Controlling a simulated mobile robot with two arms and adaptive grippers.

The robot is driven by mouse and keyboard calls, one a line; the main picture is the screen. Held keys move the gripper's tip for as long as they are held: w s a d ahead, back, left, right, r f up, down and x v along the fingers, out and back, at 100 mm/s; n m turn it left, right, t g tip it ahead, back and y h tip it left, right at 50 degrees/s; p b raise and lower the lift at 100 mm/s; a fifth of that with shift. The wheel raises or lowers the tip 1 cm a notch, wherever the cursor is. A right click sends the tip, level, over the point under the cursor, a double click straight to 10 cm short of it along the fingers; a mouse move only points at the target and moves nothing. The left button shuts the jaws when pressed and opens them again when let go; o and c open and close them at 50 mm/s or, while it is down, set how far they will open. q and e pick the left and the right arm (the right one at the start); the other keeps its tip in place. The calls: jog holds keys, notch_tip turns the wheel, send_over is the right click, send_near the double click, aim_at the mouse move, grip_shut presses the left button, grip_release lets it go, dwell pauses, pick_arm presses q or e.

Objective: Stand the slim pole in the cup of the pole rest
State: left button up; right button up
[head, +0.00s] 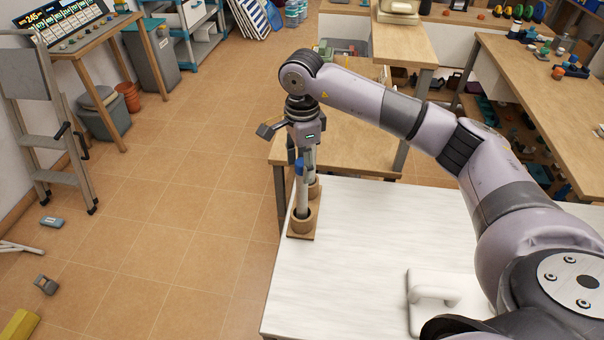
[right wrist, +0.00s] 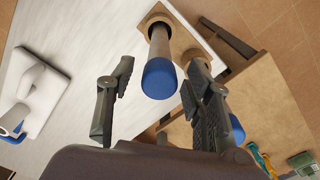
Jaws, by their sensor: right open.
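The wooden pole rest (head: 304,233) stands at the far left corner of the white table, with two round cups. A slim pale pole with a blue top (head: 302,198) stands upright in the nearer cup (head: 302,222). A second pale pole (head: 312,172) stands in the farther cup, partly hidden. My right gripper (head: 302,156) points down over the rest. In the right wrist view, its open fingers (right wrist: 160,76) are on either side of the blue-topped pole (right wrist: 160,62), with gaps visible. Another blue top (right wrist: 237,128) shows behind the right finger. My left gripper is not visible.
A white block with a handle (head: 418,312) lies on the white table (head: 370,235) near its front. A wooden table (head: 345,150) stands just behind. The tiled floor left of the table is open; a step stool (head: 40,130) stands farther left.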

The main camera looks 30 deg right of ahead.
notch_tip(320, 180, up, 8)
jog(key=shift+f, duration=0.2)
dwell(0.5)
